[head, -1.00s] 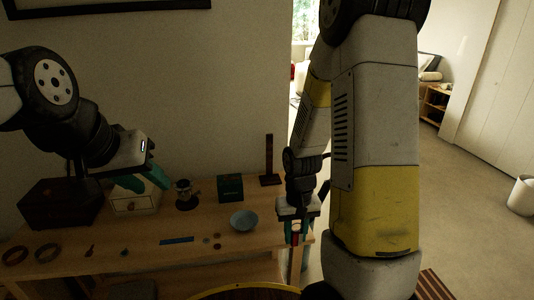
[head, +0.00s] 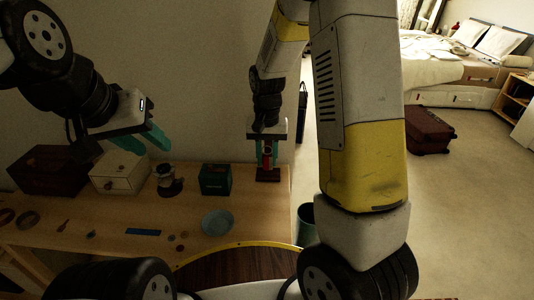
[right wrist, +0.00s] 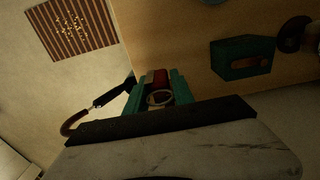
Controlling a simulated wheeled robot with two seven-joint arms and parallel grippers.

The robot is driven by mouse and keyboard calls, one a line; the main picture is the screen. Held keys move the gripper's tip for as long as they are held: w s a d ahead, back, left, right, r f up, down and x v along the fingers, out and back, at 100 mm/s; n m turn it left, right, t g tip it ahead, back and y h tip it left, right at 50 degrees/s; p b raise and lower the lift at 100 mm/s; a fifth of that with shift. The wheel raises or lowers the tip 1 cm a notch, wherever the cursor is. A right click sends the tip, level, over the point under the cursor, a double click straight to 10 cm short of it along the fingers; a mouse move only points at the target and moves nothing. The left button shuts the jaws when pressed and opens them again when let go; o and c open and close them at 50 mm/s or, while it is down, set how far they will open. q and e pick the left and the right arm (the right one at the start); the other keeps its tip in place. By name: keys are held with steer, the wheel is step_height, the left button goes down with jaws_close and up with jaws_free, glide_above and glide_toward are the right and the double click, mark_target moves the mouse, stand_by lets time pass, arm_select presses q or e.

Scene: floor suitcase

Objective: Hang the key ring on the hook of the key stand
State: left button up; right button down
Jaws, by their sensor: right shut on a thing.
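The key stand (head: 268,175) is a dark wooden post on a flat base at the back right of the table. Its upper part is hidden behind my right gripper, and I cannot make out its hook. My right gripper (head: 267,161) points down in line with the post and is shut on the key ring. The key ring shows in the right wrist view as a metal ring (right wrist: 159,98) with a red part (right wrist: 158,79) between the teal fingers. I cannot tell whether it touches the stand. My left gripper (head: 154,148) is open and empty above the table's left part.
A green box (head: 216,181) stands left of the key stand, with a blue bowl (head: 217,222) in front. Further left are a dark grinder-like item (head: 168,182), a white drawer box (head: 119,175) and a dark chest (head: 52,169). Small items lie along the front.

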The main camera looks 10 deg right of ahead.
steer(key=w+d+f, duration=0.1)
steer(key=w, duration=0.7)
steer(key=shift+w+d+f, duration=0.25)
steer(key=shift+w+d, duration=0.1)
stand_by(0.6)
stand_by(0.6)
steer(key=c, duration=1)
jaws_free()
